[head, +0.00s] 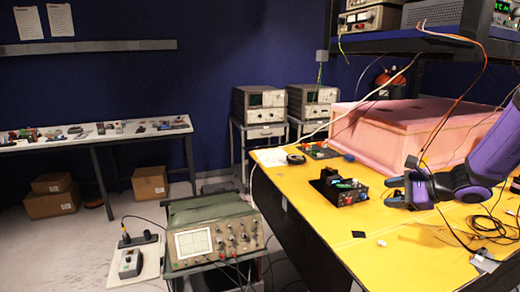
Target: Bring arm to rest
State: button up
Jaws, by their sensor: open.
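My gripper (396,191) is at the right of the head view, at the end of my purple arm (495,150). Its dark blue-grey fingers point left and are apart, with nothing seen between them. It is above the yellow tabletop (372,258), just right of a small black electronics box (347,191) with a green part on it. I cannot tell the exact gap between the fingers and the box. The rest of the arm runs out of view at the right edge.
A pink foam enclosure (385,126) stands on the table behind my gripper. A shelf with instruments (440,14) hangs above, with loose wires. Black cables (490,228) lie below the arm. An oscilloscope (213,240) stands left of the table. The table's front middle is mostly clear.

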jog(key=s+a+r+n+g+h, duration=0.1)
jog(key=s+a+r+n+g, duration=0.2)
jog(key=s+a+r+n, duration=0.4)
jog(key=s+a+r+n+g+h, duration=0.2)
jog(key=s+r+n, duration=0.15)
jog(key=s, duration=0.45)
jog(key=s+d+r+n+h, duration=0.1)
jog(key=s+n+h, duration=0.1)
jog(key=s, duration=0.3)
jog(key=s+d+r+n+t+h, duration=0.1)
jog(key=s+r+n+h, duration=0.1)
jog(key=s, duration=0.3)
jog(key=s+d+r+n+h, duration=0.1)
jog(key=s+r+n+h, duration=0.1)
jog(key=s+n, duration=0.2)
jog(key=shift+s+d+t, duration=0.25)
jog(key=shift+s+t, duration=0.15)
jog(key=shift+s, duration=0.25)
